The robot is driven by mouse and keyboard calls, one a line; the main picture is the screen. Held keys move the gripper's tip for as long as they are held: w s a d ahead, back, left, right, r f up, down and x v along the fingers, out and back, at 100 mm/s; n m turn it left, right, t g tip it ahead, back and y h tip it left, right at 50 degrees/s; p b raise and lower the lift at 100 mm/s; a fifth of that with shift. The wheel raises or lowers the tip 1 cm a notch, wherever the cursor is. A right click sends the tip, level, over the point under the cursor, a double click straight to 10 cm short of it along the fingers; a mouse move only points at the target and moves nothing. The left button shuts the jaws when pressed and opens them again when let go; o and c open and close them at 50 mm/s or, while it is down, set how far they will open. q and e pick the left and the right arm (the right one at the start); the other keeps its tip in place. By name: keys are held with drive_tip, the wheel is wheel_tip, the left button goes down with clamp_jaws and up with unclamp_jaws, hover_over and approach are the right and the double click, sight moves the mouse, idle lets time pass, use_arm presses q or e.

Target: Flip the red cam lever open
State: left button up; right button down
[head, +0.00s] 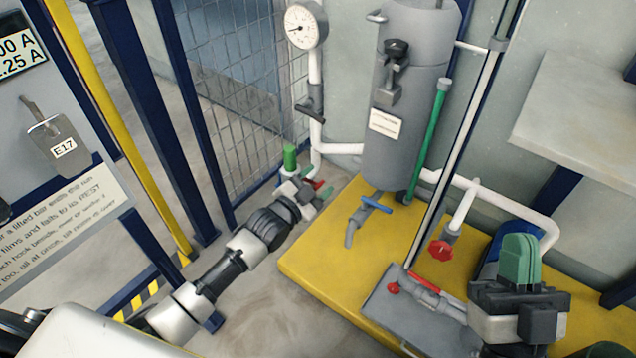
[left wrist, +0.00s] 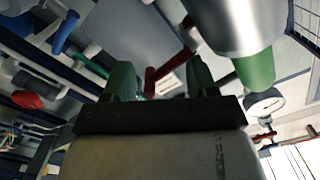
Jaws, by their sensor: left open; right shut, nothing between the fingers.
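A small red lever (head: 317,184) sits beside the silver fitting with a green end (head: 290,158) at the foot of the pipe. In the left wrist view the red lever (left wrist: 168,66) shows beyond and between the finger tips, next to the silver body with its green end (left wrist: 256,69). My left gripper (head: 317,199) is open, with its green fingers close to the lever; contact cannot be told. Its open fingers also show in the left wrist view (left wrist: 161,76). My right gripper (head: 520,246) is shut and empty at the lower right, away from the lever.
A grey tank (head: 405,140) stands on the yellow platform (head: 330,262), with a blue-handled tap (head: 376,204). A red handwheel (head: 440,249) and another red handle (head: 424,283) are further right. A pressure gauge (head: 306,27) is above the fitting. Mesh fencing (head: 240,90) stands behind the left arm.

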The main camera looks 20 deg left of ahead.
use_arm(q)
drive_tip(key=shift+w+d, duration=0.15)
drive_tip(key=shift+w, duration=0.25)
